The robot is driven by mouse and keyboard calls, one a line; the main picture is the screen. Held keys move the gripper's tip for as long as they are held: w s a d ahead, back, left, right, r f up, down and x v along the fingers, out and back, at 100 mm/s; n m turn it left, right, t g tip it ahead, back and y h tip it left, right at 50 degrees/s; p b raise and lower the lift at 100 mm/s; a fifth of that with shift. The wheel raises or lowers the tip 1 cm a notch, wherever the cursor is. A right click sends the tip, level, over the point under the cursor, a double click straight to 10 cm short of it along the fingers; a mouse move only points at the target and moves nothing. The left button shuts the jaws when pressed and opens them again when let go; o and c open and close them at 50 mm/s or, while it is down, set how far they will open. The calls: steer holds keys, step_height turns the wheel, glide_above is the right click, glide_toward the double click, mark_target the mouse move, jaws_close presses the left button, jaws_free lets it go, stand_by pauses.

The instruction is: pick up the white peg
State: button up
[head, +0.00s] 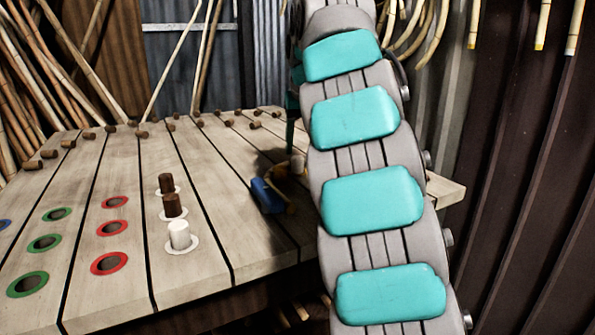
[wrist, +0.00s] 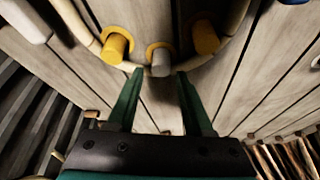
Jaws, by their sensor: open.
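A white peg (head: 180,235) stands upright in a white-ringed hole near the front of the wooden table (head: 110,285) in the head view. A whitish rounded piece (wrist: 25,20) shows at the upper left of the wrist view; I cannot tell whether it is the same peg. My gripper (wrist: 160,73) is open, its two dark green fingers apart and pointing at the tabletop. A grey peg (wrist: 161,64) shows between and beyond the fingertips, not gripped. In the head view my arm hides most of the gripper.
Two brown pegs (head: 172,205) (head: 166,183) stand behind the white one. Yellow pegs (wrist: 117,45) (wrist: 205,38) flank the grey peg beside a bent cane (wrist: 80,28). A blue piece (head: 267,196) lies near my arm. Green- and red-ringed holes are at left.

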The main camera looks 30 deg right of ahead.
mark_target(298, 157)
steer(key=x, duration=0.4)
steer(key=shift+w+r, duration=0.1)
steer(key=shift+w, duration=0.15)
jaws_close()
